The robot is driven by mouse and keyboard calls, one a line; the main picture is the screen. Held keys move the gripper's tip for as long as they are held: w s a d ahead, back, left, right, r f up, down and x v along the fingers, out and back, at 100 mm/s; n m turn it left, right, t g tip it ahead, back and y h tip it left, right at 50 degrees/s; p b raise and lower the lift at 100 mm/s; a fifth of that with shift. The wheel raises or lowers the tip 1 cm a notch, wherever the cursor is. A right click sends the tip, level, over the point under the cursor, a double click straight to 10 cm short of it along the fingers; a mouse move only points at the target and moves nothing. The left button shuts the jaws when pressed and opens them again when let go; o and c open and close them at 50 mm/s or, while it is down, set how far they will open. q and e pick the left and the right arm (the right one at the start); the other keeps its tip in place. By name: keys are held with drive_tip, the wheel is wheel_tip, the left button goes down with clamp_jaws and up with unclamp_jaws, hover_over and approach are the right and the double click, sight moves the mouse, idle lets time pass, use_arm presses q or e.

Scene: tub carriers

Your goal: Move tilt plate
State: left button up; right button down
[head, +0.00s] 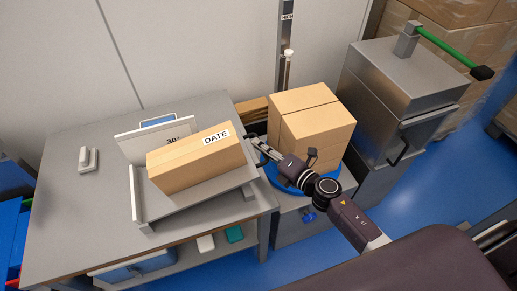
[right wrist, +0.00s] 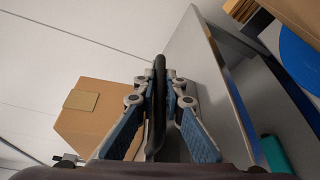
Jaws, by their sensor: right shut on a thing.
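The tilt plate (head: 203,207) is a grey metal plate on the workbench, tilted, with a side wall and a "30°" mark at its back. A cardboard box (head: 196,163) labelled DATE lies on it. My right gripper (head: 259,146) is at the plate's right side. In the right wrist view its fingers (right wrist: 158,94) are shut around a black bar handle (right wrist: 159,123), with the box (right wrist: 88,118) to the left. My left gripper is out of view.
The grey workbench (head: 75,215) holds a small pale fixture (head: 88,160) at left. Stacked cartons (head: 318,132) stand on a blue round base (head: 276,178) behind my right arm. A metal cabinet (head: 372,112) with a green lever (head: 447,48) stands at right.

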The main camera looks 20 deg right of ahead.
drive_tip(key=f+b, duration=0.4)
drive_tip(key=f, duration=0.1)
drive_tip(key=f+b, duration=0.2)
drive_tip(key=b, duration=0.1)
drive_tip(key=shift+s+d+f, duration=0.1)
drive_tip(key=shift+d+f, duration=0.25)
drive_tip(key=shift+m, duration=0.3)
drive_tip(key=shift+s+f, duration=0.1)
drive_tip(key=shift+f, duration=0.05)
drive_tip(key=c, duration=2)
unclamp_jaws()
drive_tip(key=v, duration=1.1)
drive_tip(key=shift+s+d, duration=0.25)
drive_tip(key=shift+s, duration=0.1)
